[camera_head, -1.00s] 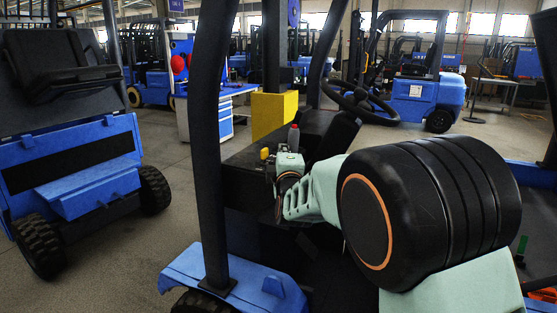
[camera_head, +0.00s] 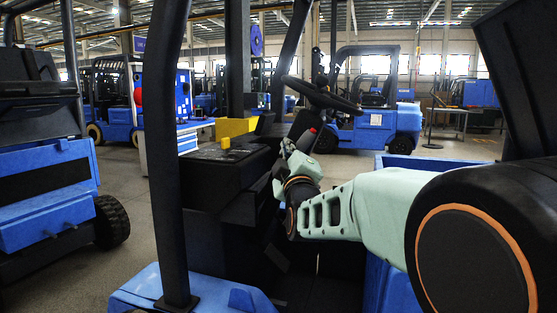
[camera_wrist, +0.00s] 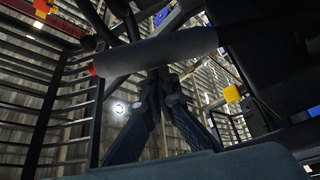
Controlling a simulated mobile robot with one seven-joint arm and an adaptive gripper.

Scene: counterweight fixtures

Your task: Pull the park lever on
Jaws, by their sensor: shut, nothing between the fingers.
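The park lever, a grey grip with a red tip, stands beside the dark console in the head view (camera_head: 306,141). In the wrist view the lever grip (camera_wrist: 155,50) lies across the upper middle, its red end at the left. My gripper (camera_wrist: 160,78) is shut and empty, its fingertips meeting just below the grip in that picture. I cannot tell whether they touch it. In the head view my gripper (camera_head: 288,147) is small, at the lever's left side, and partly hidden by my wrist.
A yellow knob (camera_head: 225,142) stands on the black console (camera_head: 220,153) left of the lever. The steering wheel (camera_head: 321,95) is above and behind. A black upright post (camera_head: 168,150) stands at the left. Other blue forklifts stand farther off.

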